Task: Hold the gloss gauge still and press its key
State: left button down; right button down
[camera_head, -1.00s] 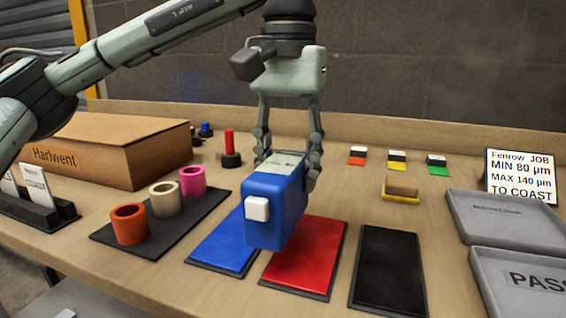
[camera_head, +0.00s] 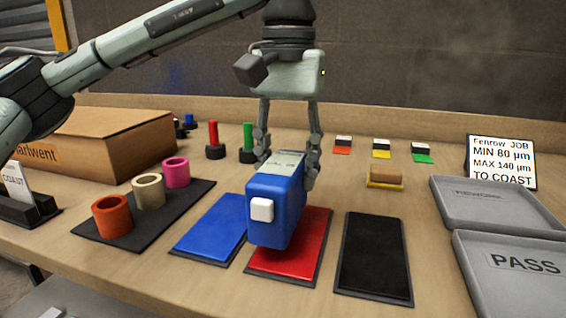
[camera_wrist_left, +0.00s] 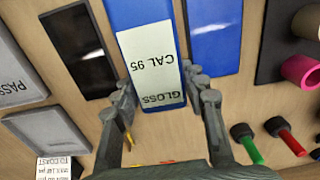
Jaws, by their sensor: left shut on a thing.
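The gloss gauge (camera_head: 273,212) is a blue box with a white square key (camera_head: 262,210) on its front face. My left gripper (camera_head: 287,172) comes down from above and is shut on the back part of the gauge, one finger on each side. The gauge is over the red panel (camera_head: 312,240); I cannot tell if it touches it. In the left wrist view the gauge's white label (camera_wrist_left: 150,68) reads GLOSS and CAL 95, between the fingers (camera_wrist_left: 165,108). My right gripper is not in view.
A blue panel (camera_head: 210,228) lies left and a black panel (camera_head: 373,255) right. Orange, beige and pink rings stand on a dark mat (camera_head: 140,240). Grey trays marked REWORK (camera_head: 475,225) and PASS (camera_head: 500,300) are at the right. A cardboard box (camera_head: 105,150) stands at the back left.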

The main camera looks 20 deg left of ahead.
aim_at(302, 182)
pick_arm(q)
jog(key=shift+w+d+f, duration=0.3)
jog(key=shift+d+f, duration=0.15)
jog(key=shift+f, duration=0.05)
jog(key=shift+w+d+f, duration=0.25)
jog(key=shift+d+f, duration=0.2)
jog(key=shift+f, duration=0.4)
dwell(1.6)
